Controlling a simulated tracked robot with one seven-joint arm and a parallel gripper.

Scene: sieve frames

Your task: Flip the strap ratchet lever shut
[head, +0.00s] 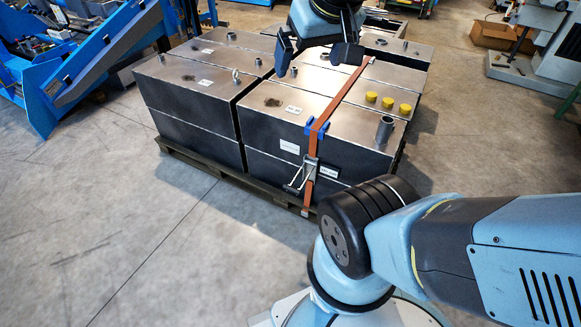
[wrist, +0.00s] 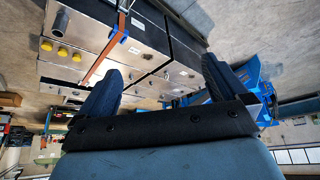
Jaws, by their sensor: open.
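The strap ratchet (head: 309,172) hangs on the front face of the near metal box, on an orange strap (head: 345,92) that runs over the box top and down its front. Its lever (head: 293,183) sticks out from the face, angled down and to the left. A blue corner guard (head: 318,128) sits under the strap at the top edge. My gripper (head: 316,62) is open and empty, above the boxes and well behind and above the ratchet, apart from it. In the wrist view, my gripper's fingers (wrist: 160,82) are spread, with the strap (wrist: 102,58) beyond them.
Several metal boxes (head: 195,92) stand on a wooden pallet (head: 230,176). A blue machine (head: 95,70) stands at left. Bare floor (head: 110,210) lies in front and left.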

